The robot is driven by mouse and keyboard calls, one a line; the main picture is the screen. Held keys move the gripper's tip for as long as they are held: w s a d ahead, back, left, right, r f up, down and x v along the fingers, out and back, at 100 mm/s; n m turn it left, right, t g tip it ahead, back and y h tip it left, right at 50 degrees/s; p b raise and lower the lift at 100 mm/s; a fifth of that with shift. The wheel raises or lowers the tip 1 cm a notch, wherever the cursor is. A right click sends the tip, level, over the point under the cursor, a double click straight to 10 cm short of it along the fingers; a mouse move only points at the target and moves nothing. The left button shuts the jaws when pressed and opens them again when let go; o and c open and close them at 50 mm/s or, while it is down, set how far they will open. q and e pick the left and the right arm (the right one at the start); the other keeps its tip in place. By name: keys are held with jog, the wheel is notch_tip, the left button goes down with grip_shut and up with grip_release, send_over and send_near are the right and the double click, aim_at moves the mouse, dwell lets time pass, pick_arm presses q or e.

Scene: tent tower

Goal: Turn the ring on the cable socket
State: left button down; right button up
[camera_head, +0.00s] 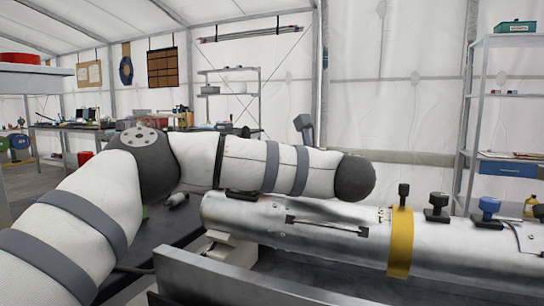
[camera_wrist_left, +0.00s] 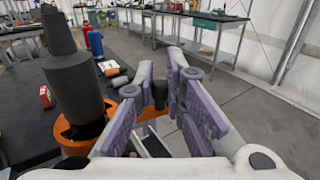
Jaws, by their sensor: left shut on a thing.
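A long silver cylinder (camera_head: 330,215) with a yellow band (camera_head: 400,242) lies across the head view. A black socket (camera_head: 437,207), a blue-topped socket (camera_head: 487,207) and a black fitting on the band stand along its top. I cannot tell which is the cable socket of the task. The contact is hard to see. My right gripper is not in view.
In the left wrist view a large dark grey stepped cylinder (camera_wrist_left: 75,88) stands in an orange ring (camera_wrist_left: 78,143), close left of the fingers. Bottles and small items lie on the dark bench behind it. Shelves (camera_head: 495,110) stand at the right.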

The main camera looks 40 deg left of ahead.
pick_arm(q)
jog(key=shift+a+f+n+g+y, duration=0.1)
jog(key=shift+a+n+g+y, duration=0.15)
jog(key=shift+n+g, duration=0.4)
jog(key=shift+a+n+g+y, duration=0.15)
jog(key=shift+a+n+g, duration=0.2)
jog(key=shift+g, duration=0.5)
jog(key=c, duration=1.7)
grip_release()
jog(key=shift+s+a, duration=0.1)
jog(key=shift+a, duration=0.05)
jog(key=shift+o, duration=0.2)
jog(key=shift+d, duration=0.4)
jog(key=d, duration=0.3)
jog(key=s+d, duration=0.1)
jog(key=d, duration=0.7)
jog(key=shift+s+d, duration=0.1)
jog(key=shift+s, duration=0.2)
